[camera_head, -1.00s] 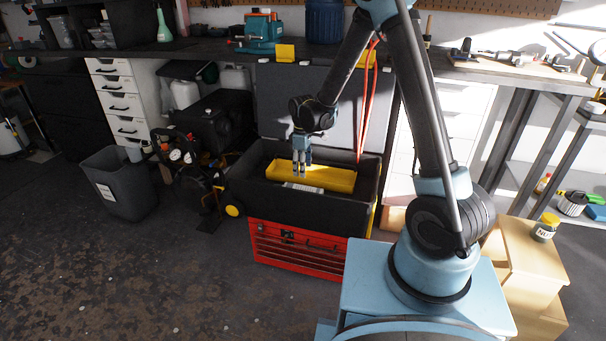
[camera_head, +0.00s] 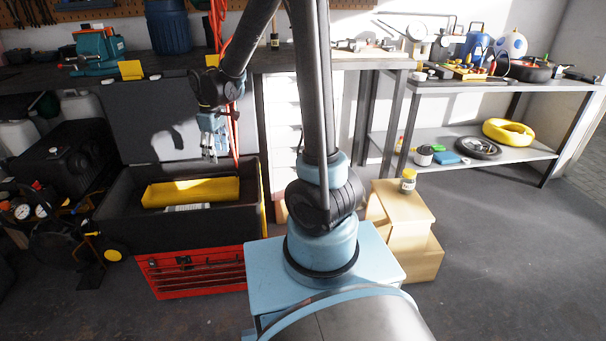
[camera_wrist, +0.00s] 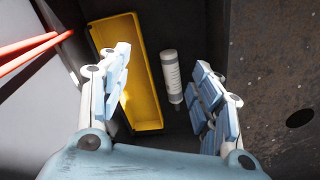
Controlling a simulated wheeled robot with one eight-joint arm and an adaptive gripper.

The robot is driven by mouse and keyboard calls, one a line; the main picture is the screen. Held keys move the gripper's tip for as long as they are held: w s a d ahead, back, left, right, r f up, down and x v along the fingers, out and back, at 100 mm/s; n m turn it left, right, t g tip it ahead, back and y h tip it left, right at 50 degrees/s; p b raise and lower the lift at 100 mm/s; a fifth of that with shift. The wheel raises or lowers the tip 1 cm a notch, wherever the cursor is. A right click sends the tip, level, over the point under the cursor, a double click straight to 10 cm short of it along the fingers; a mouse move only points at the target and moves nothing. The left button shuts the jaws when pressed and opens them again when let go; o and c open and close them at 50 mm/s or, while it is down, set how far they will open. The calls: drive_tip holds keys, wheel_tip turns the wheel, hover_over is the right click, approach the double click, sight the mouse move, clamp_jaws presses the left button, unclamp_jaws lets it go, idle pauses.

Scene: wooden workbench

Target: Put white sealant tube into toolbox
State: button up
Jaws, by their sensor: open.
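The white sealant tube (camera_wrist: 171,76) lies on the dark floor of the open black toolbox (camera_head: 181,232), beside a long yellow tray (camera_wrist: 143,78). In the head view the tube (camera_head: 187,207) shows only partly, as a pale strip in front of the tray, behind the toolbox's front wall. My gripper (camera_head: 211,153) hangs above the toolbox, fingers pointing down. In the wrist view the gripper (camera_wrist: 161,62) has its fingers spread wide with nothing between them; the tube shows below, apart from the fingers.
The toolbox stands on a red drawer chest (camera_head: 195,270), its lid raised behind. Red cables (camera_head: 233,130) hang at its back right. A wooden step box (camera_head: 405,205) holds a yellow-lidded jar (camera_head: 408,181). A shelf with a yellow ring (camera_head: 508,132) stands at right.

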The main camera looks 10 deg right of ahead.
drive_tip(key=s+d+r+m+t, duration=0.1)
drive_tip(key=s+d+r+m, duration=0.25)
drive_tip(key=s+d, duration=0.6)
drive_tip(key=s+d+r+m, duration=0.2)
drive_tip(key=s+d+m, duration=0.4)
drive_tip(key=d, duration=0.6)
drive_tip(key=s+d+f+m, duration=0.2)
drive_tip(key=s+d+f, duration=0.1)
drive_tip(key=s, duration=0.5)
drive_tip(key=shift+s+d+f+t, duration=0.3)
drive_tip(key=shift+s+d+f, duration=0.1)
drive_tip(key=shift+m, duration=0.25)
